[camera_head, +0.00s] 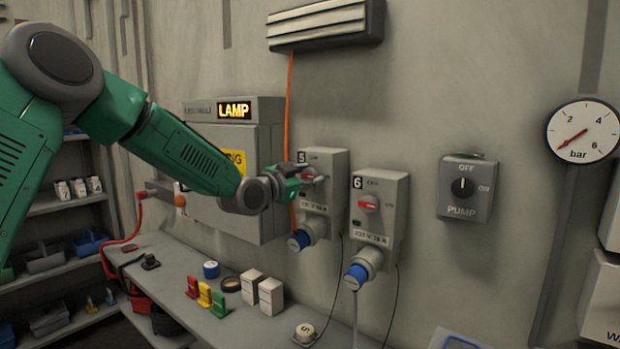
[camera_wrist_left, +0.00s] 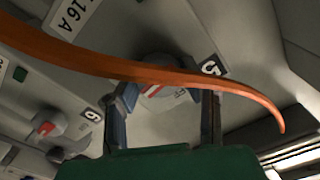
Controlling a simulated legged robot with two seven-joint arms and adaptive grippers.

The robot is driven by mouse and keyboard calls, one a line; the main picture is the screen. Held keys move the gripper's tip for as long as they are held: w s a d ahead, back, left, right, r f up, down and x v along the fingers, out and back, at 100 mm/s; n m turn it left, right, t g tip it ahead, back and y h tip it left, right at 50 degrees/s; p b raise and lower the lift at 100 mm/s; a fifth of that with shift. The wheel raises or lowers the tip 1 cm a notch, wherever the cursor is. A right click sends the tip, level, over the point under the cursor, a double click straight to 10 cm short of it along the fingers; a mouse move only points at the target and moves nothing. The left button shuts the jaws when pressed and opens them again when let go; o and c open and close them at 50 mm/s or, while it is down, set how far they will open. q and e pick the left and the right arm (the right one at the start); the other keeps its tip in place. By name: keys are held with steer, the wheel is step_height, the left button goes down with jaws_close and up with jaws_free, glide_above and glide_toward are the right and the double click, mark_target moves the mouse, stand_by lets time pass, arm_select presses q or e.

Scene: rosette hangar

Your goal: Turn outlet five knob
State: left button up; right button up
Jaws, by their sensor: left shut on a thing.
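Outlet five (camera_head: 336,193) is a grey wall box marked 5, with a blue plug (camera_head: 299,240) in the socket below it. My left gripper (camera_head: 308,174) reaches it from the left and is shut on the outlet five knob. In the left wrist view the knob (camera_wrist_left: 152,91) shows a red-and-white stripe and sits between the two fingers of my left gripper (camera_wrist_left: 162,108). The fingers and an orange cable (camera_wrist_left: 100,66) hide part of the knob, so its exact setting is hard to read. My right gripper is not in view.
Outlet six (camera_head: 396,189), with its own red knob (camera_head: 368,204), is close on the right. A grey lamp cabinet (camera_head: 255,180) stands behind my left arm. The bench (camera_head: 180,270) below holds several small blocks. A pump switch (camera_head: 467,189) is farther right.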

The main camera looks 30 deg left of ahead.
arm_select(q)
steer(key=n, duration=0.2)
steer(key=f+n+b, duration=0.1)
steer(key=n, duration=0.1)
steer(key=shift+s+a+f, duration=0.1)
steer(key=shift+f, duration=0.1)
steer(key=n+b, duration=0.1)
steer(key=n, duration=0.3)
steer(key=shift+n+b, duration=0.3)
steer(key=shift+n, duration=0.1)
steer(key=n+b, duration=0.2)
steer(key=n, duration=0.3)
steer(key=shift+f, duration=0.1)
steer(key=shift+n+b, duration=0.75)
steer(key=shift+n, duration=0.75)
steer(key=o, duration=1.2)
steer(key=shift+c, duration=0.2)
steer(key=shift+a+r, duration=0.2)
steer(key=shift+r, duration=0.1)
